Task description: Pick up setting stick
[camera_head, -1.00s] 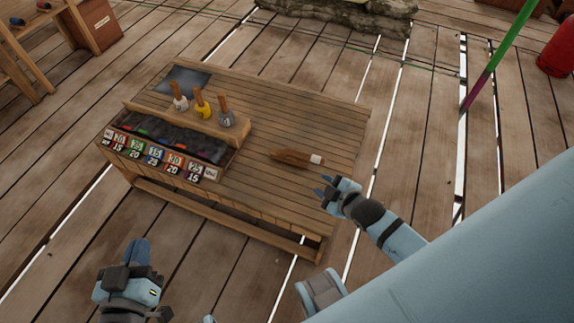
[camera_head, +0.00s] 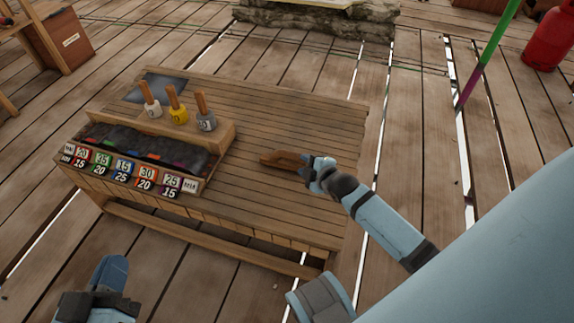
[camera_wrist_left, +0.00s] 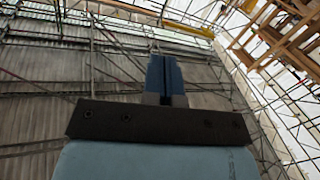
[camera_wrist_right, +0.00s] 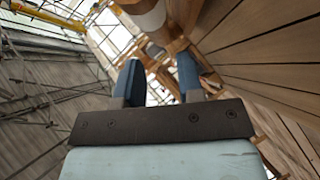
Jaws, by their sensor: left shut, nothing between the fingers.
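The setting stick (camera_head: 278,159), a brown wooden piece, lies on the right part of the slatted table. In the earlier head frame its right end shows a white tip; my right gripper now covers that end. My right gripper (camera_head: 306,170) is at the stick's right end. In the right wrist view its fingers (camera_wrist_right: 160,75) are apart, with a white rounded piece (camera_wrist_right: 150,16) and brown wood beyond them. Whether they touch the stick I cannot tell. My left gripper (camera_head: 110,272) is shut and empty, low at the left, off the table; its closed fingers show in the left wrist view (camera_wrist_left: 164,75).
The slatted table (camera_head: 270,115) carries a tray of dark material (camera_head: 140,145) with numbered coloured labels along its front. Behind it stand several wooden-handled tools (camera_head: 178,105) on a ledge. A dark slate sheet (camera_head: 160,87) lies at the back left. The table's middle is clear.

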